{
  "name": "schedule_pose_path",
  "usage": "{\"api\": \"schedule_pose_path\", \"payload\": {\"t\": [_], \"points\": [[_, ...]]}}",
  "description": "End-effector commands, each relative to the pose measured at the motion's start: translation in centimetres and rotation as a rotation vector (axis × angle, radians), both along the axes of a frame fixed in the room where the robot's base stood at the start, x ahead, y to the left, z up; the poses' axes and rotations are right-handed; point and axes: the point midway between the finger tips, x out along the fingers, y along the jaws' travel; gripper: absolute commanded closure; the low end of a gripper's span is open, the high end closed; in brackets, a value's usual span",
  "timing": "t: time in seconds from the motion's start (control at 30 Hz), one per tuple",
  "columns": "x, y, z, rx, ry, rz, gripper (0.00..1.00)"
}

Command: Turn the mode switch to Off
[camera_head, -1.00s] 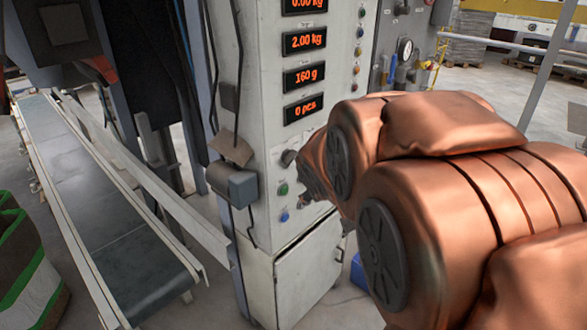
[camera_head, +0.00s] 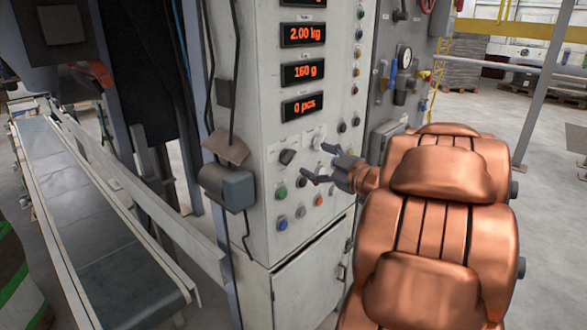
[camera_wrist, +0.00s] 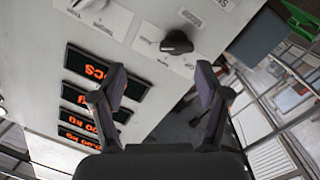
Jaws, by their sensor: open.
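A black rotary knob (camera_head: 288,157) sits on the light grey control panel, left of my gripper, below the red displays. It also shows in the wrist view (camera_wrist: 177,42), beyond the gap between my fingers, with small white labels around it. In the wrist view my gripper (camera_wrist: 162,83) shows no contact with the knob.
Green (camera_head: 281,193), blue (camera_head: 282,223) and red (camera_head: 318,199) buttons lie below the knobs, close to my lower finger. A grey box (camera_head: 228,188) with cables juts out at the cabinet's left edge. A conveyor (camera_head: 90,215) runs along the left.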

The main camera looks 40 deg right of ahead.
Motion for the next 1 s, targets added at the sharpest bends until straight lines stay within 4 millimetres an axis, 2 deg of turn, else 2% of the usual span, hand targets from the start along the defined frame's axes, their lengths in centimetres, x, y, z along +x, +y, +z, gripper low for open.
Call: {"api": "schedule_pose_path", "payload": {"t": [0.03,0.2,0.37,1.0], "points": [[-0.5,0.1,-0.7,0.012,-0.012,0.027,0.25],[-1.4,1.0,-0.9,0.036,-0.042,0.097,0.25],[-1.2,1.4,-0.8,0.042,-0.048,0.115,0.25],[5.0,2.8,-0.9,0.043,-0.046,0.112,0.25]]}}
